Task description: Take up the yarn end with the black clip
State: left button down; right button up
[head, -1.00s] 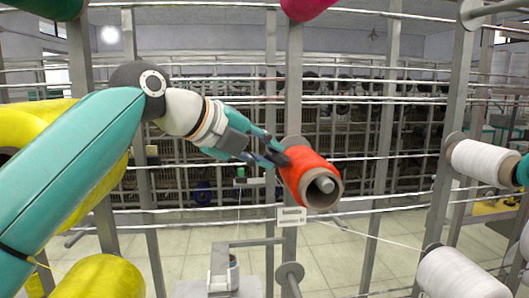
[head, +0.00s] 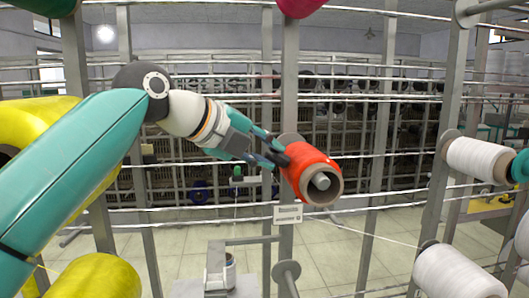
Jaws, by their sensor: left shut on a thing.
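An orange-red yarn bobbin (head: 306,166) sits on a peg of the rack in the middle of the head view, its hollow end facing me. My left gripper (head: 278,153) is at the bobbin's left edge, with its fingertips at the yarn surface. It is shut on a small dark thing there, which looks like the black clip at the yarn end. The fingers hide most of it, and the yarn end itself is too small to make out.
Yellow bobbins (head: 97,277) stand at the left, white bobbins (head: 457,272) at the right. A grey post (head: 289,95) carries the orange bobbin, with a label (head: 287,214) below it and an empty peg (head: 287,272) lower down. Thin horizontal strands cross the view.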

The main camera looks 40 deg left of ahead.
dwell(0.4)
pick_arm(q)
jog(key=shift+s+a+r+p, duration=0.35)
jog(key=shift+r, duration=0.05)
jog(key=shift+s+a+r+p, duration=0.4)
jog(key=shift+s+a+r, duration=0.25)
jog(key=shift+s, duration=0.15)
jog(key=shift+s+a+r+p, duration=0.4)
jog(key=shift+s+a+r, duration=0.2)
jog(key=shift+s, duration=0.2)
jog(key=shift+w+f, duration=0.1)
